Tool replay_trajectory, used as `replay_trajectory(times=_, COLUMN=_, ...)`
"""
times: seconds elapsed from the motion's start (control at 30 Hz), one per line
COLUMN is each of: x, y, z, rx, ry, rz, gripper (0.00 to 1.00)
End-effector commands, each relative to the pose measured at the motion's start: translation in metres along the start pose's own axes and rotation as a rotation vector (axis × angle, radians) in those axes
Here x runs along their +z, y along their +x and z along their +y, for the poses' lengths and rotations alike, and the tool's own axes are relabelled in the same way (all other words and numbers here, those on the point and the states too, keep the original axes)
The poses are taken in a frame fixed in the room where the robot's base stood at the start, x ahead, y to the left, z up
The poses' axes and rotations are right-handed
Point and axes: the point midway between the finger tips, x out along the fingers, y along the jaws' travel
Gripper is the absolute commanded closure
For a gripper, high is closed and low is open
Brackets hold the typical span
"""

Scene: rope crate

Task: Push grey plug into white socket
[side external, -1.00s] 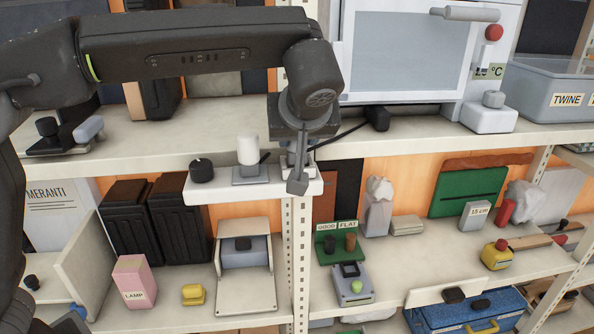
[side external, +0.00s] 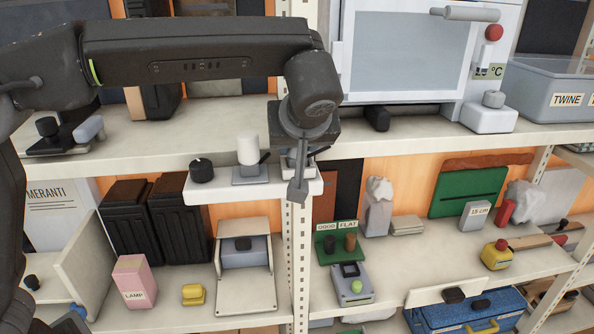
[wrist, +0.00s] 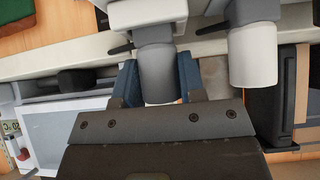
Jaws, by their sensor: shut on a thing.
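My gripper (wrist: 157,84) is shut on the grey plug (wrist: 156,72), a grey cylinder between its blue fingers in the wrist view. The plug's far end meets the white socket (wrist: 147,13), a pale block with a dark lever; how deep it sits I cannot tell. In the side view my gripper (side external: 298,165) is over the right end of the white ledge (side external: 235,193) and largely hides plug and socket.
Left of my gripper in the side view, a white cylinder (side external: 248,149) stands upright on a grey block (side external: 250,175). A black knob (side external: 201,170) is further left. A metal upright (side external: 300,250) runs below the ledge. An oven-like box (side external: 405,52) stands behind to the right.

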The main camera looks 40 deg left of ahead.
Motion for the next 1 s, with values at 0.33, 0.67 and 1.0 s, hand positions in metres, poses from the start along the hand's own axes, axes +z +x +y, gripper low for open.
replay_trajectory(times=0.33, x=0.0029, y=0.0028, z=-0.0001, rx=0.0, ry=0.0, rz=0.0, gripper=0.98)
replay_trajectory(times=0.67, x=0.0057, y=0.0055, z=-0.0002, rx=0.0, ry=0.0, rz=0.0, gripper=0.98)
replay_trajectory(times=1.0, x=0.0076, y=0.0074, z=-0.0001, rx=0.0, ry=0.0, rz=0.0, gripper=0.98)
